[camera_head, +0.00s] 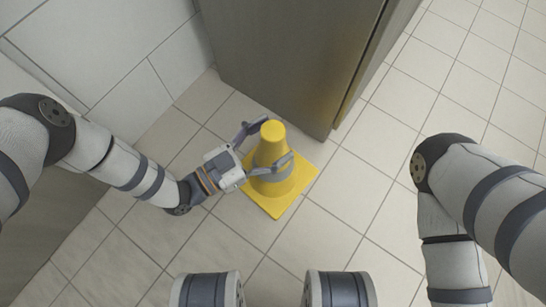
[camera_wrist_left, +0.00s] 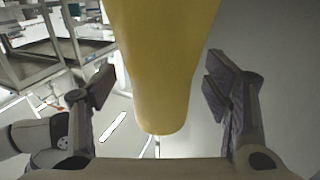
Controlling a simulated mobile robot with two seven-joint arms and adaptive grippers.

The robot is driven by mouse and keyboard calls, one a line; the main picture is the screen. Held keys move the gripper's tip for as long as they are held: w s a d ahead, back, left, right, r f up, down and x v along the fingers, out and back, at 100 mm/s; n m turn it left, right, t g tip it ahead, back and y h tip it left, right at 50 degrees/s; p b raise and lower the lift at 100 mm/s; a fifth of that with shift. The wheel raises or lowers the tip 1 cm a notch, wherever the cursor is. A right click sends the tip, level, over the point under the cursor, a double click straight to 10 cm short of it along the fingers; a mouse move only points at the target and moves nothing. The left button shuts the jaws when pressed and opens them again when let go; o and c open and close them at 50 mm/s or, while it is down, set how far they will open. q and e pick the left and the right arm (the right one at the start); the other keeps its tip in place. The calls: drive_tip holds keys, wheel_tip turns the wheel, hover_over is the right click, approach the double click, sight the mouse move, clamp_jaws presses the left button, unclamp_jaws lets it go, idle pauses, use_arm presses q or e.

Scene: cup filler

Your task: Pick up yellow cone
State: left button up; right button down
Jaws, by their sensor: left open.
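The yellow cone (camera_head: 271,150) stands upright on the tiled floor on its square yellow base, with a grey band around its middle. It also fills the upper middle of the left wrist view (camera_wrist_left: 165,65), between the fingers. My left gripper (camera_head: 267,148) reaches in from the left, its two fingers on either side of the cone's upper part. The left wrist view shows the gripper (camera_wrist_left: 160,92) open, with a gap between each finger pad and the cone. My right gripper is not in view; only my right arm shows at the right.
A large grey cabinet (camera_head: 290,60) stands just behind the cone. A white tiled wall (camera_head: 110,50) is at the left. The tiled floor (camera_head: 345,220) is clear to the right and in front of the cone. Metal tables (camera_wrist_left: 45,60) show in the left wrist view.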

use_arm(q)
drive_tip(key=shift+w+d, duration=0.25)
drive_tip(key=shift+d, duration=0.05)
clamp_jaws()
drive_tip(key=shift+r, duration=0.1)
